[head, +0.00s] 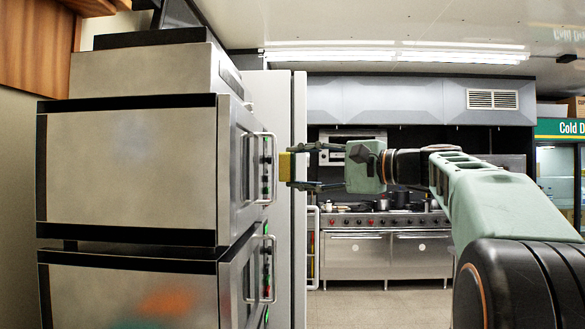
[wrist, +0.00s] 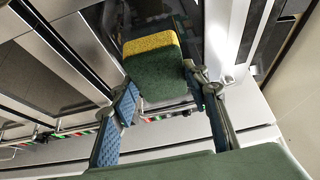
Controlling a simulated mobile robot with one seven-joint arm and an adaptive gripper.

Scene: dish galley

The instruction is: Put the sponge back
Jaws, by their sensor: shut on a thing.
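The sponge (head: 284,167) is a small block, yellow on one side and dark green on the other. In the head view it shows edge-on at the tips of my gripper (head: 297,167), in front of the stacked steel ovens and a tall pale cabinet edge. In the wrist view the sponge (wrist: 158,72) sits between the blue-padded fingers of my gripper (wrist: 162,90), which is shut on it. The sponge is held up in the air. No resting place for it can be made out.
Two stacked steel ovens (head: 135,170) with bar handles (head: 268,165) stand close on the left. A tall pale cabinet (head: 298,120) is behind them. A stove range (head: 385,245) with pots stands at the back. The floor (head: 385,305) ahead is clear.

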